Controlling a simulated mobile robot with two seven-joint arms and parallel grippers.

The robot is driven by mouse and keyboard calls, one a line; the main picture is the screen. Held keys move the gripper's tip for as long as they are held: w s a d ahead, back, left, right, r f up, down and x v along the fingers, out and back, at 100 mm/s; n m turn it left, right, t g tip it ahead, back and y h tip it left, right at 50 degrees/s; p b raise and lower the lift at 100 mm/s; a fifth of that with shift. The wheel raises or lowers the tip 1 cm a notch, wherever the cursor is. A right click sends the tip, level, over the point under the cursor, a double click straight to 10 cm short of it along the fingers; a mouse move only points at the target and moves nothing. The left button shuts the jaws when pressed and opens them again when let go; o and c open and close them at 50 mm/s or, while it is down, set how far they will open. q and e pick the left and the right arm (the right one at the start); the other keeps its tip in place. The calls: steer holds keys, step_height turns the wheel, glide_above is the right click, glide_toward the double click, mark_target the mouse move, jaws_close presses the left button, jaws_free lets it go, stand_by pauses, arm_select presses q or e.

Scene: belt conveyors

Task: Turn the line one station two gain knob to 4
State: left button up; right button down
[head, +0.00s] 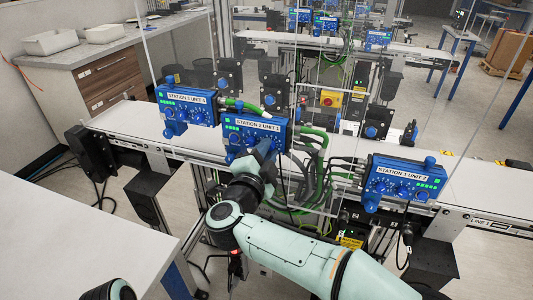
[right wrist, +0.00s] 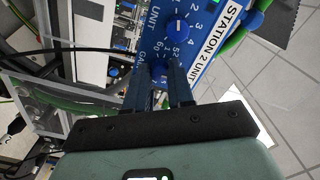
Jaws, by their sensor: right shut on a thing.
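The station 2 unit 1 box (head: 238,135) is blue and hangs on the front rail of the near conveyor, in the middle of the head view. My right gripper (head: 264,153) reaches its lower front from below. In the right wrist view the two fingers of my right gripper (right wrist: 165,85) are closed around a small blue knob (right wrist: 162,70) beside a partly covered label starting "GA". The fingers hide most of this knob, so its pointer setting cannot be read. Another blue knob (right wrist: 179,26) with a white mark and a numbered scale stands free above it.
The station 3 unit 4 box (head: 187,105) is close on the left, and the station 1 unit 2 box (head: 402,183) is to the right. Green hoses (head: 318,170) hang beside the middle box. A grey table (head: 80,245) fills the lower left.

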steer(key=c, duration=1)
jaws_free()
steer(key=b+v, duration=0.1)
steer(key=v, duration=1.2)
steer(key=shift+s+a, duration=0.1)
steer(key=shift+s, duration=0.1)
steer(key=shift+w, duration=0.1)
